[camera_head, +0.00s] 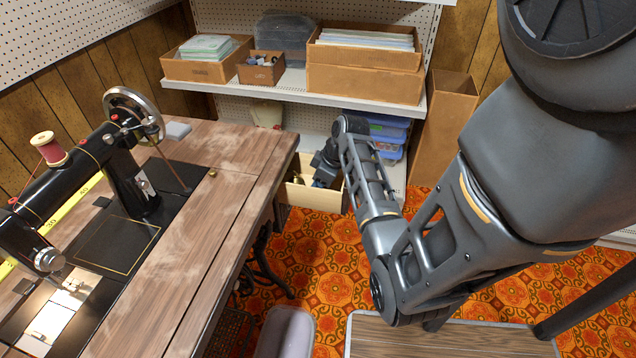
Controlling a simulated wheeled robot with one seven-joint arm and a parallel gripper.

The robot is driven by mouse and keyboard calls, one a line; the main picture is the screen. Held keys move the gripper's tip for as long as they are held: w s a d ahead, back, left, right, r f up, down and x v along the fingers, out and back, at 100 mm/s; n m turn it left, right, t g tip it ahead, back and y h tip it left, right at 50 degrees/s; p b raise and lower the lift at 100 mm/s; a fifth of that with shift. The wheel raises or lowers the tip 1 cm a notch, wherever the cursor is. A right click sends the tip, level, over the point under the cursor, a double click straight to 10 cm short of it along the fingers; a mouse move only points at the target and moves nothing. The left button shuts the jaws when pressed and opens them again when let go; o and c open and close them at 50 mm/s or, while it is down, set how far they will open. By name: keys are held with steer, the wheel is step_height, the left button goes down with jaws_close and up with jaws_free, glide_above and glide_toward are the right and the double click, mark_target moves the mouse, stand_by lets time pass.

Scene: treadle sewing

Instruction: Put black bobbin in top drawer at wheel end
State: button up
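The black sewing machine (75,188) stands on the wooden treadle table (190,240) at left, its handwheel (133,112) at the far end. A pale, open box-like drawer (318,198) juts out beside the table's far right corner, near the handwheel end. My arm reaches to it, and my gripper (322,178) points down at or into its opening. The gripper is small and dark here, and its fingertips are hidden or unclear. I cannot tell whether it holds anything. I cannot make out a black bobbin. A red thread spool (48,148) sits on the machine.
A white shelf (290,95) behind holds cardboard boxes (362,82). Blue-lidded plastic bins (390,138) and a tall carton (440,130) stand behind my arm. A grey seat (285,332) and a wooden-topped surface (440,342) are in front. Patterned carpet (325,265) lies open between.

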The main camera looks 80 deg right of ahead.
steer(key=shift+o, duration=0.7)
steer(key=shift+r, duration=0.3)
steer(key=p+v, duration=0.1)
steer(key=v, duration=1)
steer(key=shift+r+p, duration=0.3)
steer(key=shift+p, duration=0.05)
steer(key=shift+s, duration=0.2)
